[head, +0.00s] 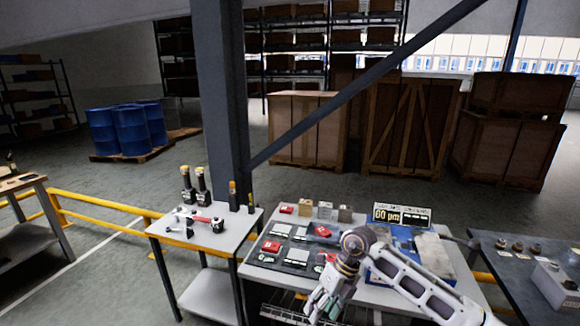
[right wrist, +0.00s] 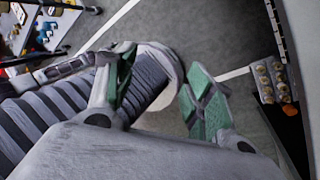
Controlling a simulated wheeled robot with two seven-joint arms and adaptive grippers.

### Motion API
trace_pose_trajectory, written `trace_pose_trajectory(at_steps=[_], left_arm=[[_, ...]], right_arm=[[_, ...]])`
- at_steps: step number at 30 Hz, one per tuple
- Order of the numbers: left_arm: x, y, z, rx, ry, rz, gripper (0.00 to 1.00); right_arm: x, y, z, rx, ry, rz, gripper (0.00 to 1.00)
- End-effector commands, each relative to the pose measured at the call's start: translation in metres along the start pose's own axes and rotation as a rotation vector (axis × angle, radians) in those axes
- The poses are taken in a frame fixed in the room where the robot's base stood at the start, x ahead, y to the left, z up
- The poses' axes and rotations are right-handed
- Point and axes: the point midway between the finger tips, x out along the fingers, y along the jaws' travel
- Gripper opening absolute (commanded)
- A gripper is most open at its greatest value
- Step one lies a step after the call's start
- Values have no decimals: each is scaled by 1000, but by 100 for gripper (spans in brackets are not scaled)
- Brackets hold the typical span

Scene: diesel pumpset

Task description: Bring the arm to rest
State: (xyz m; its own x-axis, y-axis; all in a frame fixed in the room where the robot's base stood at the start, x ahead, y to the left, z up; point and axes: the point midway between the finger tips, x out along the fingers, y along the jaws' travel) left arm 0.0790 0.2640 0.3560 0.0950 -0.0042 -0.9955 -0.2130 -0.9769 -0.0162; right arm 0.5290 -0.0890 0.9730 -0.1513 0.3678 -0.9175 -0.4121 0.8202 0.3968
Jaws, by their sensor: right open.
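My right arm (head: 425,289) comes in from the lower right in the head view and reaches over the front of the light-topped work table (head: 459,270). My right gripper (head: 322,304) points down near the table's front edge. In the right wrist view the right gripper's green-padded fingers (right wrist: 160,92) are spread apart with nothing between them. Behind them are floor and a ribbed grey part of my own body. My left gripper does not show in either view.
A small side table (head: 205,232) with tools stands left of the work table. A dark bench (head: 515,270) stands at right. Red and grey items, a blue case (head: 402,236) and a "60 µm" sign (head: 402,214) are on the work table. A grey column (head: 221,110) rises behind.

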Motion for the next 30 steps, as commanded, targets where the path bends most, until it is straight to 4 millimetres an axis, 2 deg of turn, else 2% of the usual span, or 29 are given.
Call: trace_pose_trajectory(at_steps=[6, 10, 14, 17, 23, 26, 30], left_arm=[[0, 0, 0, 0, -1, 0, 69], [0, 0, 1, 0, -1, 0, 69], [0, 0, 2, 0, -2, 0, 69], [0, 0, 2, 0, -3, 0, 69], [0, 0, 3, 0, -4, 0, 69], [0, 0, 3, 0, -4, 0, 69], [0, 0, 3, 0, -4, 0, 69]], right_arm=[[38, 26, 19, 105, -58, 312, 53], [54, 37, 35, 206, -117, 508, 53], [66, 38, 52, 333, -187, 689, 53], [77, 31, 64, 449, -245, 814, 53], [102, -4, 82, 725, -374, 1022, 53], [120, -31, 86, 886, -440, 1102, 53], [153, -77, 80, 1131, -535, 1181, 53]])
